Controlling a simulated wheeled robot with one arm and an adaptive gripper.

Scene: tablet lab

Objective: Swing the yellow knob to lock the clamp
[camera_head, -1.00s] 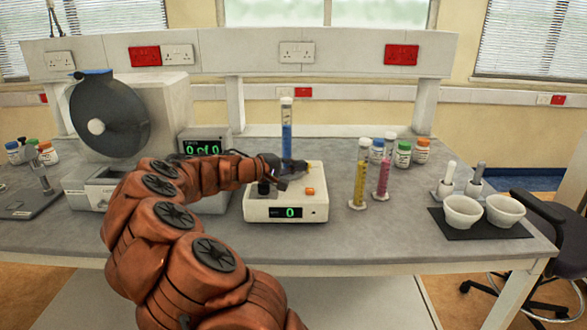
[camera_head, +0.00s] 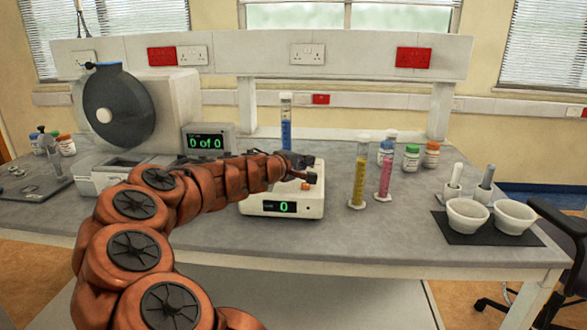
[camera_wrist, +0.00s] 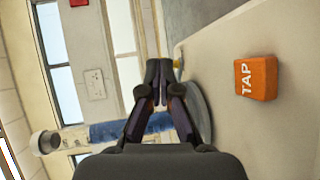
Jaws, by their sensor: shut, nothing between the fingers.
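A white tapping instrument (camera_head: 285,207) with a green "0" display stands on the bench in the head view. Its orange TAP button (camera_wrist: 257,78) shows large in the wrist view. A small yellow bit (camera_wrist: 178,66), probably the yellow knob, shows just beside the fingertips; I cannot tell whether they touch it. A grey round plate (camera_wrist: 199,108) lies beside the fingers, partly hidden by them. My gripper (camera_wrist: 160,68) is shut and empty, low over the instrument's top. In the head view my arm covers much of that top, and I cannot make out the knob or clamp there.
A blue-filled cylinder (camera_head: 286,130) stands close behind the instrument. Yellow (camera_head: 359,178) and pink (camera_head: 385,178) cylinders stand to its right. A display box (camera_head: 208,141) is at left. Two white mortars (camera_head: 467,217) sit farther right on a black mat.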

